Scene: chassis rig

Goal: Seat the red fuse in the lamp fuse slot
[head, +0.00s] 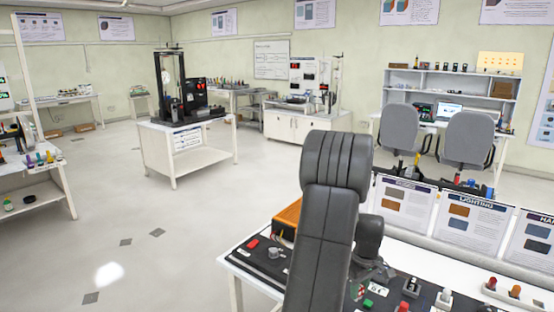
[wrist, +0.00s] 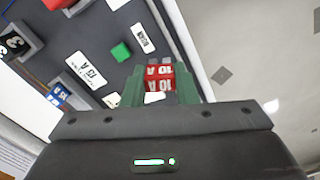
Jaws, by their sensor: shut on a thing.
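The red fuse (wrist: 160,84), marked "10 A", sits between the two green fingers of my gripper (wrist: 160,73) in the wrist view. My gripper is shut on it, over the dark panel. Whether the fuse touches the panel cannot be told. I cannot pick out the lamp fuse slot in either view; the gripper and fuse cover part of the panel. In the head view my arm hides most of the gripper and the fuse.
A green block (wrist: 121,52) and a white "15 A" label (wrist: 85,69) lie on the panel. A blue fuse (wrist: 58,95) is at left. In the head view, a red block (head: 253,243), grey knob (head: 273,253) and orange box (head: 286,219) stand left of my arm.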

